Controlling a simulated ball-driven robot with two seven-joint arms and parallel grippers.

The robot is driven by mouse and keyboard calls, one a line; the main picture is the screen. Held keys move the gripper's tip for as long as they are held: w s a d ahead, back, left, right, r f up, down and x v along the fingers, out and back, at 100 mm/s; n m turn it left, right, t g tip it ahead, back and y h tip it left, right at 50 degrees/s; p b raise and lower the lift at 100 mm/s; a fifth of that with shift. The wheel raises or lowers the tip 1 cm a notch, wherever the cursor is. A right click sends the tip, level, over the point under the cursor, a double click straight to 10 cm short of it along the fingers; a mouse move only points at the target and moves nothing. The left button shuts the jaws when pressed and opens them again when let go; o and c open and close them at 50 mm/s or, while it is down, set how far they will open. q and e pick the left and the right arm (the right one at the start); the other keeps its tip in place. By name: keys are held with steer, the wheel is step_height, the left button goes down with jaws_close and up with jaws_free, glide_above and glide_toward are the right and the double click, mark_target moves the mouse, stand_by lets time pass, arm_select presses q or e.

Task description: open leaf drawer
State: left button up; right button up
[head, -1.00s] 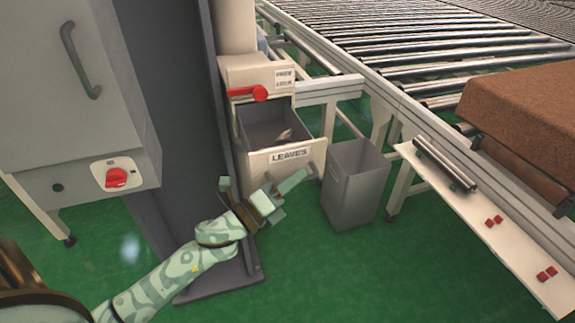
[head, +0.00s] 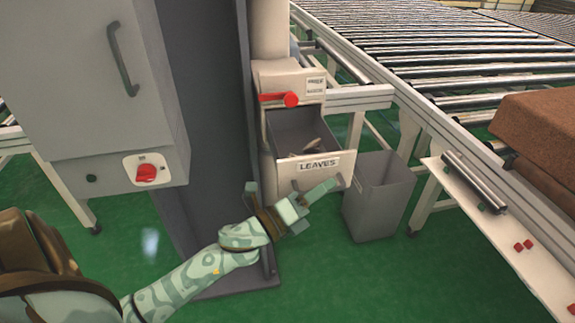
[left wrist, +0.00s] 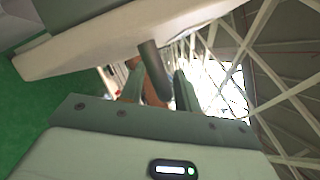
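The leaf drawer (head: 319,165), a pale front labelled LEAVES, stands pulled out of its cabinet. Its grey inside shows, with some brown leaf-like pieces (head: 313,147) in it. My left gripper (head: 318,197) is low at the drawer's front, just below the label. In the left wrist view, a dark round bar (left wrist: 154,73), which looks like the drawer's handle, lies between the two fingers of my left gripper (left wrist: 168,85). The fingers are apart, with a gap beside the bar; I cannot tell whether one touches it. My right gripper is not in view.
A red lever (head: 290,99) is on the cabinet above the drawer. A grey bin (head: 378,200) stands close to the drawer's right. A grey cabinet with a red knob (head: 146,172) is at the left. A roller conveyor (head: 440,60) and brown mattress (head: 545,130) are at the right.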

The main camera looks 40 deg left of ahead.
arm_select(q)
steer(key=v, duration=1.6)
steer(key=shift+s, duration=0.15)
steer(key=shift+d+f, duration=0.1)
steer(key=s+a+f+n+g+y, duration=0.25)
steer(key=f+n, duration=0.35)
steer(key=f, duration=0.4)
steer(key=s+a+f+n+g+y, duration=0.2)
steer(key=s+f+n+g+y, duration=0.3)
steer(key=f, duration=0.6)
steer(key=s+a+f+n+g+y, duration=0.1)
steer(key=s+a+f+n, duration=0.1)
steer(key=f+n, duration=0.65)
steer(key=s+d+f+n+g+p, duration=0.1)
steer(key=s+d+f+n+g, duration=0.1)
steer(key=s+d+f+g, duration=0.3)
steer(key=s+d+f+n+g+h+p, duration=0.1)
steer(key=s+d+f+n+g, duration=0.2)
steer(key=s+f, duration=1)
steer(key=shift+s+d+f+g, duration=0.35)
steer(key=shift+s+d+g, duration=0.85)
steer(key=shift+s, duration=2.9)
